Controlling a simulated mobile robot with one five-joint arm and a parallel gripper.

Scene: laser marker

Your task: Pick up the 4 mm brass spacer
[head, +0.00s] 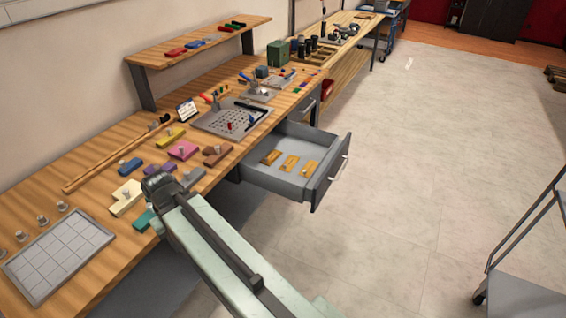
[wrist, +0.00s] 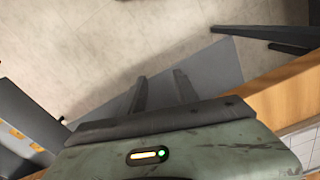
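Three flat brass-coloured pieces lie side by side in the open grey drawer: the left one (head: 271,157), the middle one (head: 289,163) and the right one (head: 309,167). No size marking is readable, so I cannot tell which is the 4 mm spacer. The drawer (head: 262,180) also shows at the left edge of the wrist view (wrist: 40,112), with bits of orange-yellow pieces inside. My gripper (wrist: 161,88) has its two fingers apart with nothing between them. It is outside the drawer; in the head view my arm's end is by the bench's front edge, left of the drawer.
The wooden bench (head: 100,165) carries coloured blocks, a grey grid tray (head: 60,255) with small metal knobs beside it, and a perforated plate (head: 232,116). A raised shelf (head: 195,45) stands behind. A cart (head: 520,295) is at lower right. The floor (head: 430,170) between is clear.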

